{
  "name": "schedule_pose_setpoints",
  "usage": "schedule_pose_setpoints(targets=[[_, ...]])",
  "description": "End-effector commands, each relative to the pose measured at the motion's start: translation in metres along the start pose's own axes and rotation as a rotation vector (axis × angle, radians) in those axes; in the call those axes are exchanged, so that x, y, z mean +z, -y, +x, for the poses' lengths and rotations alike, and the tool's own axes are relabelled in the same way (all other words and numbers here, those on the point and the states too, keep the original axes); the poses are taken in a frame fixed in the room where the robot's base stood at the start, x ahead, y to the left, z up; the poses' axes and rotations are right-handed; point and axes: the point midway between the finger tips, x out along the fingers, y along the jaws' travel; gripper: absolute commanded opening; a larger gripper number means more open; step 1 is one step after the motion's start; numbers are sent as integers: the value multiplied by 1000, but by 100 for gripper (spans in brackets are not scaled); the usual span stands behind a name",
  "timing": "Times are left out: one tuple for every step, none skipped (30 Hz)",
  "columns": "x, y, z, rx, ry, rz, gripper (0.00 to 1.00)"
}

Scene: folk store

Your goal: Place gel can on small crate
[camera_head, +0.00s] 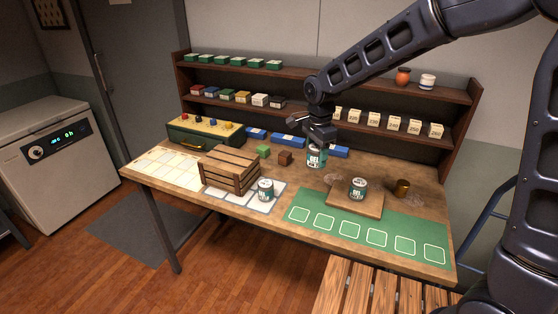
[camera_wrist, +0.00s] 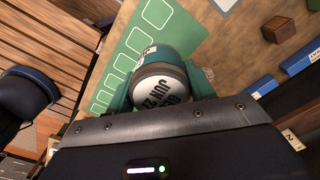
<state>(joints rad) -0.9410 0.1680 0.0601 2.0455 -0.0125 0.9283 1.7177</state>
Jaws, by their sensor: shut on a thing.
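My gripper (camera_head: 318,141) is shut on a gel can (camera_head: 315,156), a teal and white can held upright above the table. In the wrist view the held gel can (camera_wrist: 160,88) shows its white, lettered end between the fingers. The small crate (camera_head: 230,169) is a slatted brown wooden box on the table, to the left of my gripper. A second gel can (camera_head: 265,190) stands just right of the crate. A third gel can (camera_head: 357,188) stands on a wooden board (camera_head: 342,202).
A green mat (camera_head: 365,234) with white squares lies along the front right. A green block (camera_head: 263,151) and a brown block (camera_head: 285,158) sit between crate and gripper. Shelves (camera_head: 330,90) rise behind.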

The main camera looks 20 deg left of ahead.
Motion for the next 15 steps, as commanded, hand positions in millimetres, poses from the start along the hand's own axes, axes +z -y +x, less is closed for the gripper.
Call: schedule_pose_setpoints(targets=[[1, 2, -2, -1, 0, 0, 27], [2, 4, -2, -1, 0, 0, 27], [3, 8, -4, -1, 1, 1, 27], [5, 12, -6, -1, 1, 1, 27], [8, 18, -7, 0, 1, 2, 27], [11, 27, -11, -1, 1, 4, 27], [15, 35, -14, -1, 2, 5, 27], [18, 44, -17, -1, 2, 6, 27], [24, 56, -22, -2, 3, 8, 27], [28, 66, -26, -1, 3, 10, 27], [34, 77, -30, -2, 3, 13, 27], [40, 90, -35, -1, 4, 15, 27], [45, 100, -39, -2, 4, 17, 27], [50, 110, -42, -1, 4, 20, 27], [57, 122, -48, -2, 4, 23, 27]])
